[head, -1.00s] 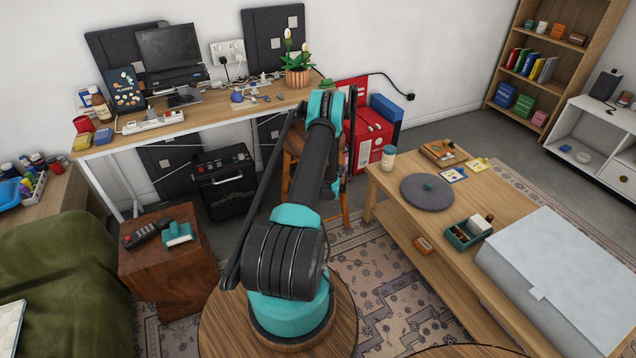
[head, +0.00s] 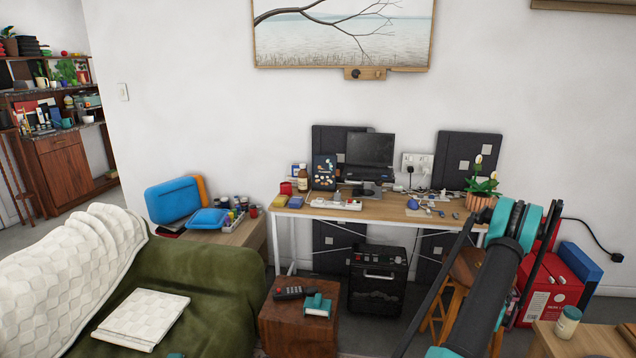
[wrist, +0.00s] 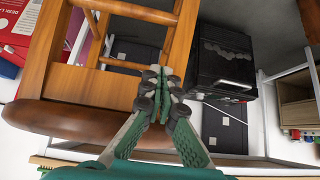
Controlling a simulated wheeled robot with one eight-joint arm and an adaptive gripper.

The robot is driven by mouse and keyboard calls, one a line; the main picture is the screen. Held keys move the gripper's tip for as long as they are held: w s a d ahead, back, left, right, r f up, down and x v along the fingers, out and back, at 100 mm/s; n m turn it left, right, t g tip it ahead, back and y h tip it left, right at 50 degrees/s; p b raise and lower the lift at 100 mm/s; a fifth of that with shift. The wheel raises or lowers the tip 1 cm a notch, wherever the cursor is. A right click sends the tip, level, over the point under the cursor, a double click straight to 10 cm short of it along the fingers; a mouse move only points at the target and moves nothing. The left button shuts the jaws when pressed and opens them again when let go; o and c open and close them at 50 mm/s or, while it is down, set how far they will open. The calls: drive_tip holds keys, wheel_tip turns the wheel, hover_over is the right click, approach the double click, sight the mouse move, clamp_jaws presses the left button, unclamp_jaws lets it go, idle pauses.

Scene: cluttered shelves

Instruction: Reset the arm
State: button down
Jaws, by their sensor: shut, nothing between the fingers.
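My gripper (wrist: 163,75) shows in the wrist view with its green and dark fingers together and nothing between them. The wooden stool (wrist: 60,115) is close by in that view, its legs and rungs beyond the fingertips. I cannot tell whether the fingers touch it. In the head view my teal and black arm stands at the lower right, in front of the stool (head: 465,270) and the desk's right end. My gripper cannot be made out there.
A desk (head: 400,208) holds a monitor, bottles and a potted plant (head: 481,190). A black amplifier (head: 377,280) stands below it. A wooden block table (head: 298,330) carries a remote. Red and blue boxes (head: 550,290) stand right of my arm. A green-covered sofa (head: 200,290) is at left.

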drive_tip(key=w+a+r+y, duration=0.1)
drive_tip(key=w+a+r, duration=0.1)
drive_tip(key=a+r, duration=1.2)
drive_tip(key=s+a+r+n+g, duration=0.1)
drive_tip(key=s+a+r, duration=0.3)
drive_tip(key=a+r, duration=0.3)
drive_tip(key=s+a+r+g, duration=0.1)
drive_tip(key=s+a+r, duration=0.3)
drive_tip(key=a, duration=0.5)
drive_tip(key=s+a+r+n+y, duration=0.1)
drive_tip(key=s+a+r, duration=0.4)
drive_tip(key=s+a, duration=0.6)
drive_tip(key=s+a+g, duration=0.1)
drive_tip(key=s+a, duration=0.2)
drive_tip(key=s, duration=0.5)
drive_tip(key=s+a+f, duration=0.1)
drive_tip(key=s+a, duration=0.2)
drive_tip(key=s, duration=0.5)
drive_tip(key=shift+s+a+g, duration=0.15)
drive_tip(key=shift+a+g, duration=0.25)
